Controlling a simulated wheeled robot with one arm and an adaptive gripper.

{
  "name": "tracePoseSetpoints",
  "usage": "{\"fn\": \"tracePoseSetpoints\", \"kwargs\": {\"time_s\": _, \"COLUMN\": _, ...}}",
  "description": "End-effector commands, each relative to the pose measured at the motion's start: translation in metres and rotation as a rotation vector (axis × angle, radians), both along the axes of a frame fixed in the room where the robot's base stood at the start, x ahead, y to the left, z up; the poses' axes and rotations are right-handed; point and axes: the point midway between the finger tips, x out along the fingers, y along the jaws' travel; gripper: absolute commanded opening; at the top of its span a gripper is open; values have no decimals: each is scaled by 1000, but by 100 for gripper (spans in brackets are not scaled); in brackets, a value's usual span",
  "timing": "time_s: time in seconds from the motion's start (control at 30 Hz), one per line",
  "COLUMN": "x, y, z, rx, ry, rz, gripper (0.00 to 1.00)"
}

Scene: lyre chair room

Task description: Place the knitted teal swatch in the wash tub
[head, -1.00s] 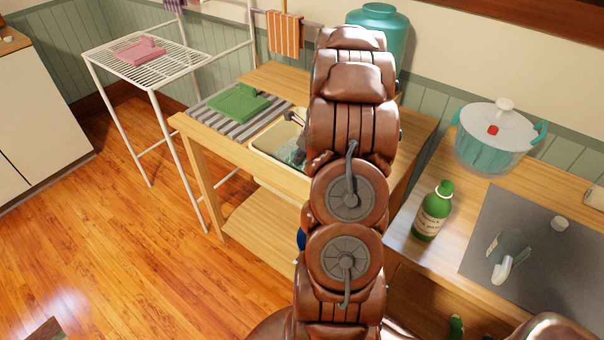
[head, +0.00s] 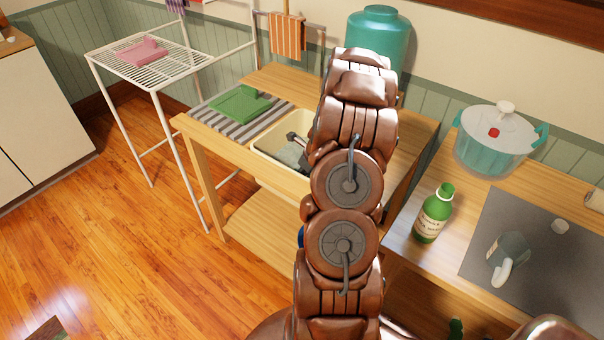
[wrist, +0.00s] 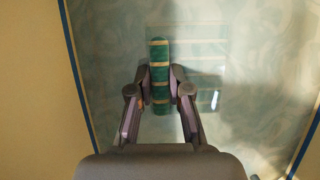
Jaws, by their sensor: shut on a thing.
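The knitted teal swatch (wrist: 160,52) shows in the wrist view as a narrow upright teal strip with tan bands. My gripper (wrist: 160,85) is shut on it, one finger on each side. The wash tub (head: 268,171) is cream and set into the wooden stand in the head view. In the wrist view its pale blue-green inside (wrist: 245,60) lies below the swatch. My gripper in the head view (head: 298,142) is down at the tub's opening, partly hidden by my arm. The swatch is hard to make out there. I cannot tell whether it touches the water or bottom.
A green folded cloth (head: 240,103) lies on a striped mat (head: 215,118) left of the tub. A white rack (head: 155,70) holds a pink cloth (head: 141,50). A teal urn (head: 378,38) stands behind. A green bottle (head: 433,212) and lidded pot (head: 494,140) are right.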

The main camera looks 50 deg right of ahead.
Motion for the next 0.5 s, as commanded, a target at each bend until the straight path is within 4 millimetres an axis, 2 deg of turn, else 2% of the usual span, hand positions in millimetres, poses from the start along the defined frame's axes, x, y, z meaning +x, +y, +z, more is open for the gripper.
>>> {"fn": "tracePoseSetpoints", "kwargs": {"time_s": 0.03, "x": 0, "y": 0, "z": 0, "rx": 0, "ry": 0, "rz": 0, "gripper": 20}}
{"fn": "tracePoseSetpoints", "kwargs": {"time_s": 0.27, "x": 0, "y": 0, "z": 0, "rx": 0, "ry": 0, "rz": 0, "gripper": 43}}
{"fn": "tracePoseSetpoints", "kwargs": {"time_s": 0.5, "x": 0, "y": 0, "z": 0, "rx": 0, "ry": 0, "rz": 0, "gripper": 43}}
